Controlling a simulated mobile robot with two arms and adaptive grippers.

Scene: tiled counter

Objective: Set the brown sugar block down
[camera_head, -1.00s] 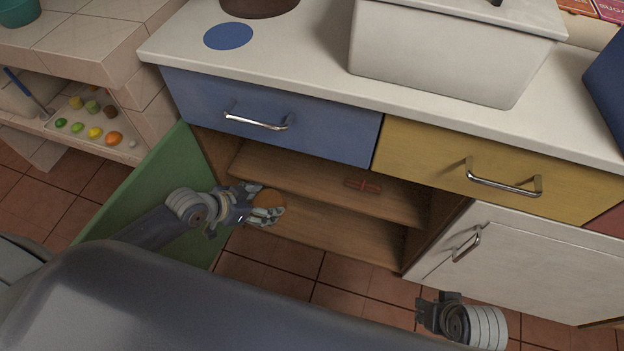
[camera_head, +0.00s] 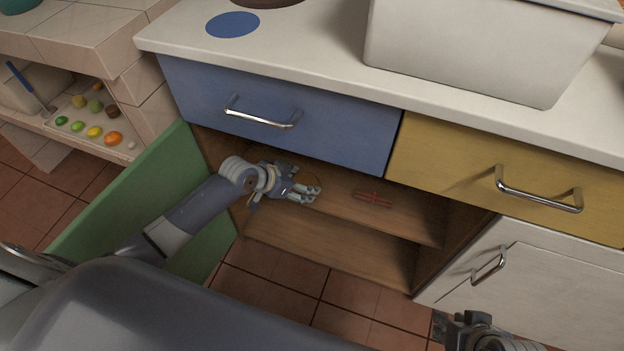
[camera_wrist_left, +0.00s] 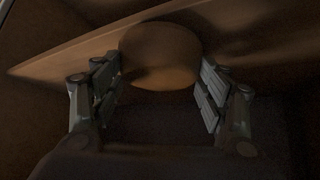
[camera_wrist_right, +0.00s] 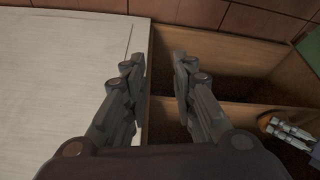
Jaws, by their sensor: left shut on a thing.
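The brown sugar block (camera_wrist_left: 160,52) is a round brown piece between the two fingers of my left gripper (camera_head: 308,193). My left gripper is shut on it, inside the open cabinet at the upper shelf (camera_head: 345,205). In the head view the fingers hide most of the block. In the left wrist view it is dim, and I cannot tell whether the block touches the shelf. My right gripper (camera_wrist_right: 160,75) is empty with its fingers apart, in front of the white cabinet door (camera_head: 510,270).
A red crossed item (camera_head: 374,199) lies on the same shelf, right of my left gripper. The green door (camera_head: 120,205) stands open on the left. The blue drawer (camera_head: 290,110) above is closed. Shelf space is clear right of the red item.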

